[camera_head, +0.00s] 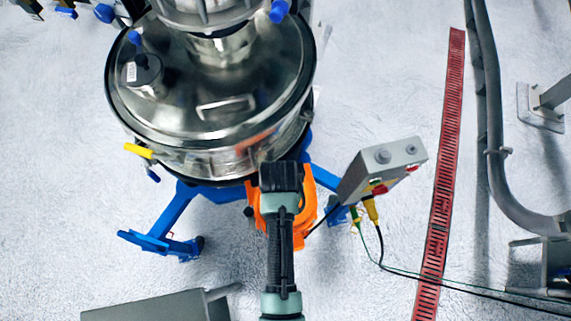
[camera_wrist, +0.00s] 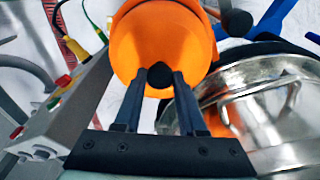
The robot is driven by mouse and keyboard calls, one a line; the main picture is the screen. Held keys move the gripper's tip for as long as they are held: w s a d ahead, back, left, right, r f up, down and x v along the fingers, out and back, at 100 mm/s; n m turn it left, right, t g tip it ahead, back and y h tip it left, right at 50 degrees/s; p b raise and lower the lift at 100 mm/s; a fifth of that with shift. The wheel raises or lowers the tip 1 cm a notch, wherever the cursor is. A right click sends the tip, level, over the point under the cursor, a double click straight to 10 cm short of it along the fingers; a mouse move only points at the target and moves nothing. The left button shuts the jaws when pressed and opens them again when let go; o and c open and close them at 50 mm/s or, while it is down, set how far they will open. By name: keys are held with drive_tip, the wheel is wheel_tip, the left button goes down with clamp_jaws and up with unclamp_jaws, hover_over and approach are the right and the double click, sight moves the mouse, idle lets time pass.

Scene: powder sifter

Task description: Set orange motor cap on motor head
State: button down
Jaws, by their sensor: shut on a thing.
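The orange motor cap (camera_wrist: 150,38) fills the upper middle of the wrist view. It also shows in the head view (camera_head: 308,200), partly hidden under my arm, beside the steel sifter's lower edge. My gripper (camera_wrist: 165,74) has its two dark fingers closed around a black knob (camera_wrist: 160,76) at the cap's near edge. In the head view my gripper (camera_head: 281,178) is seen from above and its fingertips are hidden. I cannot make out the motor head in either view. Whether the cap touches anything below it cannot be told.
The steel sifter (camera_head: 165,115) stands on a blue frame (camera_head: 172,215) left of and behind the cap. A grey control box (camera_head: 383,168) with cables is close on the right. A red floor grate (camera_head: 442,190) and grey pipes (camera_head: 490,110) lie farther right.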

drive_tip(key=shift+f, duration=0.6)
drive_tip(key=shift+c, duration=2.4)
unclamp_jaws()
